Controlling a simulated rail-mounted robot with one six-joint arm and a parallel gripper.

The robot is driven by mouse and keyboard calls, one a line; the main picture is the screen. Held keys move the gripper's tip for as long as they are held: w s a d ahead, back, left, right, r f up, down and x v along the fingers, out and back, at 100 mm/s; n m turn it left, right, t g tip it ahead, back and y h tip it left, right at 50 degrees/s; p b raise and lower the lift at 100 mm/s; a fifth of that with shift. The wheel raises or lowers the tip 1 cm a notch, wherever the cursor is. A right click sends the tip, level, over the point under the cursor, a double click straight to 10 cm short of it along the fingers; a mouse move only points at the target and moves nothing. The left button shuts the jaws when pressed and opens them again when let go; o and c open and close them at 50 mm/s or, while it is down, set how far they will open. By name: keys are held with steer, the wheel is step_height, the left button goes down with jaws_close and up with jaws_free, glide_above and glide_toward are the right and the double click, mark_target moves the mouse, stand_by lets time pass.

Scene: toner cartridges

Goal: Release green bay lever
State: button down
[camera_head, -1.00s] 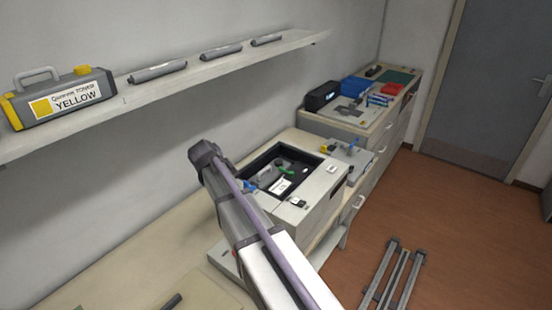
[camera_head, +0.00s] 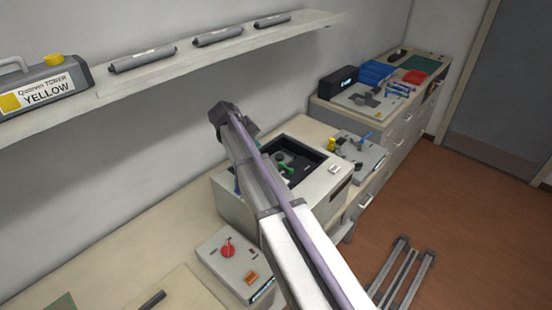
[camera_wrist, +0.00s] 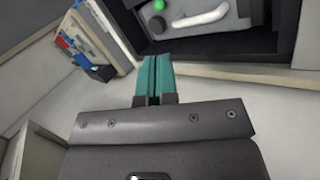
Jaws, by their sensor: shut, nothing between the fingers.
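The green lever (camera_head: 284,166) sits in the dark recessed bay (camera_head: 312,161) of the light grey machine (camera_head: 325,185). My arm hides part of the bay in the head view. In the wrist view, a green round part (camera_wrist: 159,5) shows at the top edge, beside a pale curved bar (camera_wrist: 200,17) inside the recess. My gripper (camera_wrist: 153,62) has its teal fingers together, with nothing between them. The fingertips point toward the bay's near rim and appear short of the green part.
A panel with a red knob (camera_head: 228,248) lies in front of the machine. Another unit with a blue lever (camera_head: 366,137) stands behind it.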

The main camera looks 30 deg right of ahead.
mark_target(279, 164)
steer(key=b+x, duration=1.1)
steer(key=x, duration=0.3)
steer(key=shift+d, duration=0.2)
